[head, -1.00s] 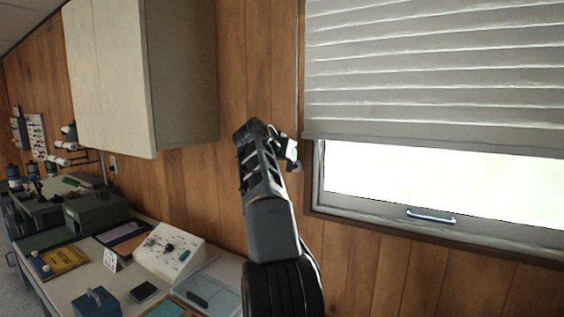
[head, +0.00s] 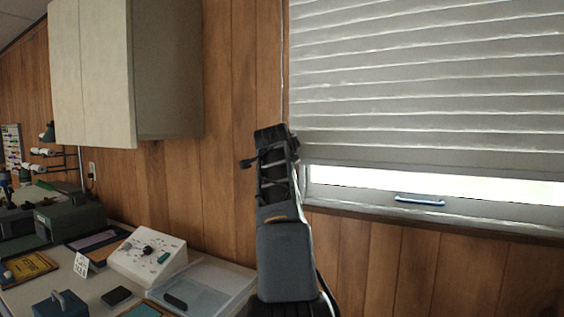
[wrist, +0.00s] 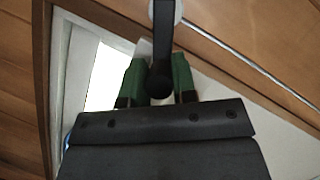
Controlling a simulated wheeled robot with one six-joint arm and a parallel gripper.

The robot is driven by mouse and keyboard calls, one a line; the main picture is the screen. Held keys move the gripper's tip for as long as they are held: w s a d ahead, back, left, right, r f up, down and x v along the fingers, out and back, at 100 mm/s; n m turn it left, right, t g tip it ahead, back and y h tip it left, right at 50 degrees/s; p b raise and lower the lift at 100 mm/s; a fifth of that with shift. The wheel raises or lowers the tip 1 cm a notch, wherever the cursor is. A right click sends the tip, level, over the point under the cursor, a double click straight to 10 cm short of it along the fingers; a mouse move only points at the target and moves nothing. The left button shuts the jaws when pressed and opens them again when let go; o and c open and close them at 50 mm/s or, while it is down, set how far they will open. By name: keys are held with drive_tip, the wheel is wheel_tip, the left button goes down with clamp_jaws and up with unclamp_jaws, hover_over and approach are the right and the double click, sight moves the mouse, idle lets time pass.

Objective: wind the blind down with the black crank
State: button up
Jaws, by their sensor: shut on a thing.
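The pale grey blind (head: 425,95) hangs over most of the window, with only a low strip of bright glass (head: 370,178) showing beneath it. My gripper (head: 272,143) is raised in front of the wood wall at the blind's lower left edge. In the wrist view, its green-padded fingers (wrist: 158,80) sit on both sides of the knob end of the black crank (wrist: 163,45), shut on it. The crank arm runs up from the knob to a pale round mount at the top edge. In the head view my gripper hides the crank.
A blue handle (head: 419,200) is on the window's lower frame. A cream wall cabinet (head: 95,75) hangs at the upper left. Below it, the bench holds a white control box (head: 147,256), a clear tray (head: 215,290) and a blue toolbox (head: 60,305).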

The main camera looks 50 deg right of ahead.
drive_tip(key=shift+w+f+m+t+h+b, duration=0.1)
drive_tip(key=shift+f+m+t+h+b, duration=0.6)
drive_tip(key=shift+m+b, duration=1.1)
drive_tip(key=shift+s+f+m+t+h+b, duration=0.1)
drive_tip(key=shift+f+m+t+h+b, duration=0.2)
drive_tip(key=shift+f+m+b, duration=1.45)
drive_tip(key=shift+w+f+m+t+h+b, duration=0.1)
drive_tip(key=shift+f+m+t+h+b, duration=0.25)
drive_tip(key=shift+m+b, duration=1.55)
drive_tip(key=shift+r+n+b, duration=0.15)
drive_tip(key=shift+n+b, duration=0.3)
drive_tip(key=shift+b, duration=0.3)
drive_tip(key=o, duration=0.9)
drive_tip(key=shift+a, duration=0.1)
drive_tip(key=b+v, duration=0.2)
drive_tip(key=v, duration=0.4)
drive_tip(key=b+v, duration=0.2)
drive_tip(key=v, duration=0.5)
drive_tip(key=shift+s+a+f, duration=0.2)
drive_tip(key=shift+f, duration=0.05)
